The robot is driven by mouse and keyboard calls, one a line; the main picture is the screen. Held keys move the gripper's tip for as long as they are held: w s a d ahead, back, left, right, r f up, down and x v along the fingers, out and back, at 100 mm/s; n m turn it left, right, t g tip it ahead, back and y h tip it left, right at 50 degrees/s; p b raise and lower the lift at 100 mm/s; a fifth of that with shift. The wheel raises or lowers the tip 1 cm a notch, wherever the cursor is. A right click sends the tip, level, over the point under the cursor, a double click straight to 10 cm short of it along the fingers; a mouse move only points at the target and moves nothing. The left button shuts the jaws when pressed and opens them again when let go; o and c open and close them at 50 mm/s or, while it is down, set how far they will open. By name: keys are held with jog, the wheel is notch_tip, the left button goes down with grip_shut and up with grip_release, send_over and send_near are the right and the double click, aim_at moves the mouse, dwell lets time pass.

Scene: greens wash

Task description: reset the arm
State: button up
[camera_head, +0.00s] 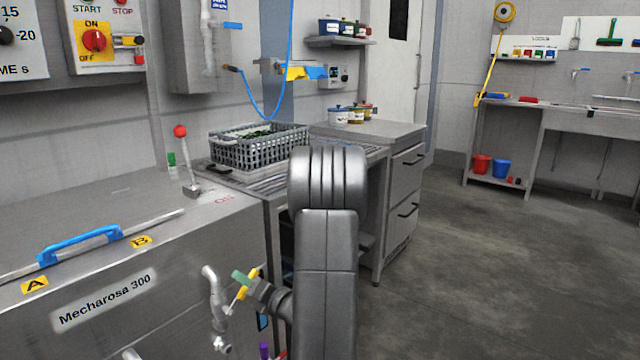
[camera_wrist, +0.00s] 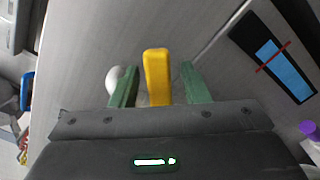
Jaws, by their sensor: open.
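My arm reaches down the middle of the camera_head view, its end beside the front of the washing machine. My gripper (camera_wrist: 156,68) is open in the wrist view, with its green fingers apart. A yellow handle (camera_wrist: 158,80) stands between the fingers, with gaps visible on both sides. In the camera_head view my gripper (camera_head: 243,281) is small and partly hidden by my own arm, beside the yellow handle (camera_head: 242,291) and a grey metal pipe (camera_head: 217,305). I cannot tell from there whether the handle touches a finger.
The steel Mecharosa 300 machine (camera_head: 150,262) fills the lower left. A grey crate of greens (camera_head: 262,150) sits on the slatted counter behind it. A drawer cabinet (camera_head: 405,185) stands behind my arm. The floor (camera_head: 480,270) at the right is clear.

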jog(key=shift+w+a, duration=0.4)
jog(key=shift+a, duration=0.1)
jog(key=shift+d, duration=0.1)
jog(key=p+v, duration=0.3)
jog(key=v, duration=1.1)
jog(key=w+a+f+m+b, duration=0.1)
jog(key=w+a+b, duration=0.2)
jog(key=w+a, duration=0.6)
jog(key=shift+a+m, duration=0.4)
jog(key=shift+a, duration=0.5)
